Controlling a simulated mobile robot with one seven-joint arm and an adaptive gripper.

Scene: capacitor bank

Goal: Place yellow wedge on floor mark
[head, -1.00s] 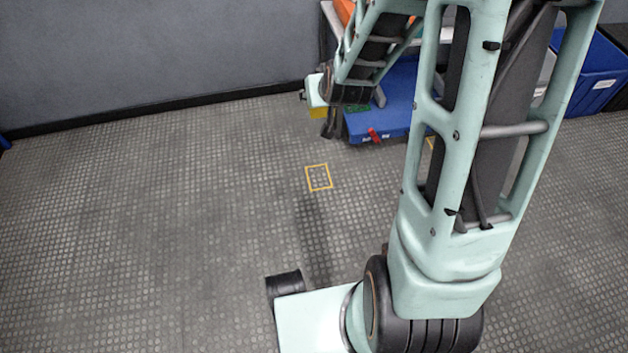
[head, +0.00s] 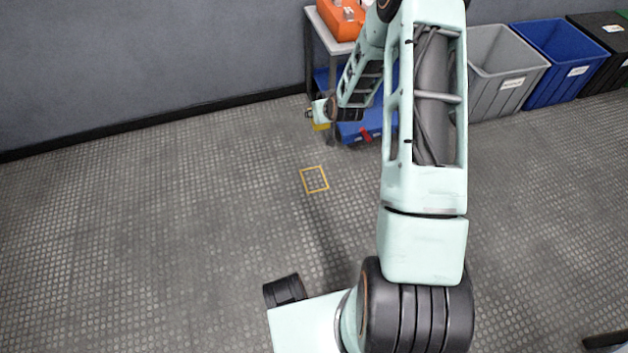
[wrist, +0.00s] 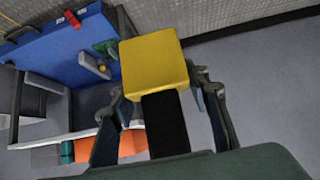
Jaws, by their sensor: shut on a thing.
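The yellow wedge (wrist: 153,60) is held between the fingers of my gripper (wrist: 158,88) in the wrist view, with a broad yellow face showing. In the head view only a small part of the wedge (head: 321,126) shows under my wrist, in front of the blue box by the table. My gripper (head: 330,135) is mostly hidden there. The floor mark (head: 314,180) is a yellow square outline on the grey studded floor, nearer to my base than the wedge and empty. The wedge is apart from the mark.
A blue box (wrist: 60,50) with a red handle (wrist: 72,19) lies close to my gripper. A table (head: 316,40) with an orange case (head: 342,18) stands behind. A grey bin (head: 500,85), a blue bin (head: 560,60) and a black bin stand at right. The floor at left is clear.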

